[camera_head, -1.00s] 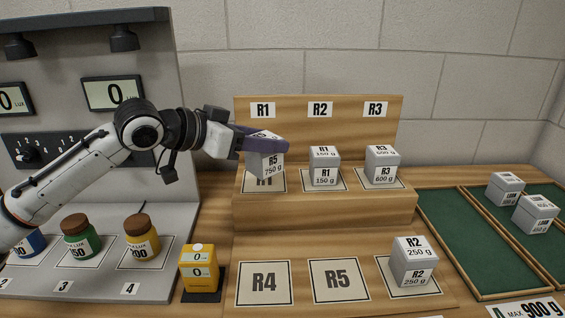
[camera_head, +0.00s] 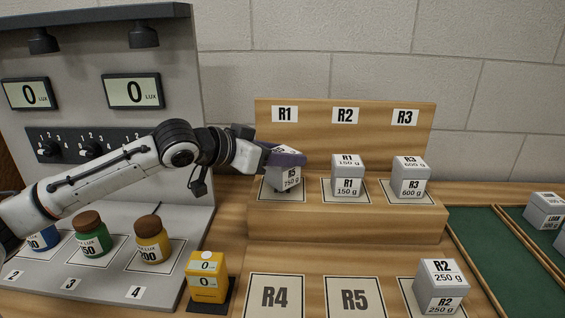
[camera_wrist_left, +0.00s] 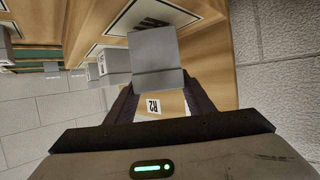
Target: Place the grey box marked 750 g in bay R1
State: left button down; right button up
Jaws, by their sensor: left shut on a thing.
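The grey box marked R5 750 g (camera_head: 288,180) is in my left gripper (camera_head: 286,158), at bay R1 on the upper step of the wooden rack (camera_head: 330,222). It looks tilted, over the R1 card (camera_head: 268,190). I cannot tell whether its base touches the card. In the left wrist view the grey box (camera_wrist_left: 157,55) sits between the two dark fingers (camera_wrist_left: 160,95). The R1 sign (camera_head: 285,114) is on the back board above. My right gripper is not in view.
A grey box marked R1 150 g (camera_head: 348,180) stands in bay R2, close to the right. A box marked R3 600 g (camera_head: 411,178) stands in bay R3. A box marked R2 250 g (camera_head: 441,288) is on the lower step. Cards R4 (camera_head: 275,297) and R5 (camera_head: 355,298) are bare.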

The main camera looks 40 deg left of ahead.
pick_arm(q)
jog(key=shift+f, duration=0.45)
jog(key=shift+f, duration=0.1)
jog(key=c, duration=0.8)
grip_release()
jog(key=shift+f, duration=0.2)
jog(key=shift+c, duration=0.2)
